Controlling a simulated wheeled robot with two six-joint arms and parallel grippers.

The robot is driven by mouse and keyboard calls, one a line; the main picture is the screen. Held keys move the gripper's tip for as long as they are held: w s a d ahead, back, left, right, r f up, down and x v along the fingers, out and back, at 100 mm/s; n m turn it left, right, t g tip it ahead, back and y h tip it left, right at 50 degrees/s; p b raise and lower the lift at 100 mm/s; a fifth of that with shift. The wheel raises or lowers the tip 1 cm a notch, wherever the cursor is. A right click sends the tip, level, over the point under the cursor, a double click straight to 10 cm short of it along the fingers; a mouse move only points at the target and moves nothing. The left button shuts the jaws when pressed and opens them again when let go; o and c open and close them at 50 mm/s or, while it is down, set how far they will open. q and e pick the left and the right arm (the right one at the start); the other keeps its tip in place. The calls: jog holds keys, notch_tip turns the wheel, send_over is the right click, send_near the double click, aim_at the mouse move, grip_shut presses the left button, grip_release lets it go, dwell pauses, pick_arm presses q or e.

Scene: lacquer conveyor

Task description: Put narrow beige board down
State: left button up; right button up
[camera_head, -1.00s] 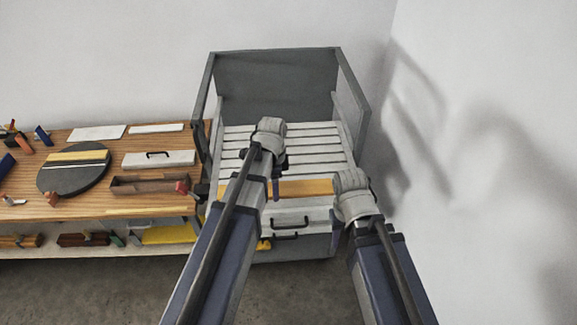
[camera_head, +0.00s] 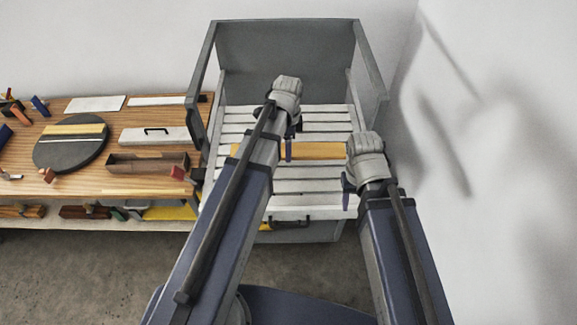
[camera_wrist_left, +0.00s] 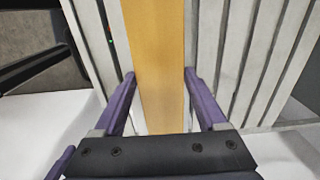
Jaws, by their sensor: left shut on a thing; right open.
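The narrow beige board (camera_head: 320,151), orange-tan in this light, lies crosswise over the white slats in the head view. In the left wrist view the board (camera_wrist_left: 156,60) runs between the two purple fingers. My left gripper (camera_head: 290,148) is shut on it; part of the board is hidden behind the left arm. Whether the board touches the slats or hangs just above them I cannot tell. My right gripper (camera_head: 348,187) is open beside the board's right end, its fingers partly hidden by its wrist.
The slatted conveyor (camera_head: 310,187) has grey side frames and a tall back panel (camera_head: 285,60). A wooden bench (camera_head: 80,190) on the left carries a dark round disc (camera_head: 70,155), an open brown box (camera_head: 148,163) and white pieces. A white wall closes the right side.

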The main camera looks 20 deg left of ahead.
pick_arm(q)
jog(key=b, duration=0.4)
send_over(288, 170)
notch_tip(288, 170, down, 5)
jog(key=shift+w+r, duration=0.1)
jog(key=shift+f, duration=0.3)
jog(key=shift+f+b, duration=0.1)
jog(key=shift+b, duration=0.25)
notch_tip(288, 170, down, 4)
jog(key=b, duration=0.3)
jog(key=shift+r, duration=0.2)
jog(key=shift+b, duration=0.3)
jog(key=shift+f, duration=0.15)
jog(key=o, duration=1.6)
jog(key=shift+c, duration=0.2)
